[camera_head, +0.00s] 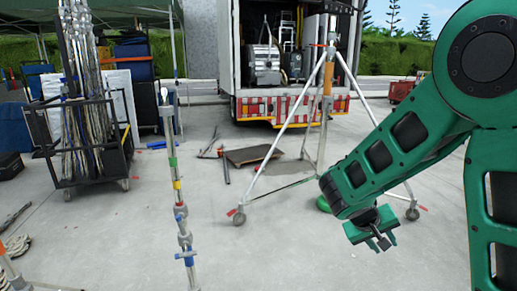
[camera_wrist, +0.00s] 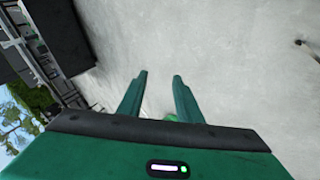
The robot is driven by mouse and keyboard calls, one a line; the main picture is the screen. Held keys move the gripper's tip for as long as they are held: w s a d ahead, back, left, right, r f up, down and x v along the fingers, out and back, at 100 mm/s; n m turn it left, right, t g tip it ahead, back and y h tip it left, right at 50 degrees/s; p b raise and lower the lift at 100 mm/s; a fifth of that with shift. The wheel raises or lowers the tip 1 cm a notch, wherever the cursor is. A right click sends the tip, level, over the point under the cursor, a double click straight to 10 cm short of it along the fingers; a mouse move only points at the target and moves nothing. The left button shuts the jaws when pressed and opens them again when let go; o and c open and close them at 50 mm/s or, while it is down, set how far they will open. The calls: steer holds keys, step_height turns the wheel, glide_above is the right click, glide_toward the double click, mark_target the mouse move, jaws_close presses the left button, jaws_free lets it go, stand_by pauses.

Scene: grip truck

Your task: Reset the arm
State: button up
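My green arm comes in from the right in the head view and bends down to the left. My gripper (camera_head: 379,241) hangs at its end, above the concrete ground and in front of a wheeled tripod stand. In the wrist view my gripper (camera_wrist: 160,82) shows two green fingers with a clear gap between them. Nothing is held between them. A small piece of something green (camera_wrist: 172,117) shows between the finger bases.
The tripod stand (camera_head: 328,80) with caster wheels is close behind my gripper. A striped pole stand (camera_head: 176,180) is left of centre. A pole cart (camera_head: 75,130) is far left; an open truck (camera_head: 290,60) stands behind. The concrete in the front middle is clear.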

steer(key=s+d+r+m+g+y, duration=0.2)
steer(key=s+d, duration=0.2)
steer(key=s, duration=0.3)
steer(key=s+d+r+m+g+y, duration=0.1)
steer(key=s+d+r+m+y, duration=0.15)
steer(key=s, duration=0.55)
steer(key=s+a+r+m+y, duration=0.1)
steer(key=s+r+y, duration=0.1)
steer(key=s, duration=1.2)
steer(key=shift+r+m+y, duration=0.35)
steer(key=shift+y, duration=0.1)
steer(key=shift+w+a, duration=0.1)
steer(key=shift+w+f, duration=0.25)
steer(key=shift+w, duration=0.35)
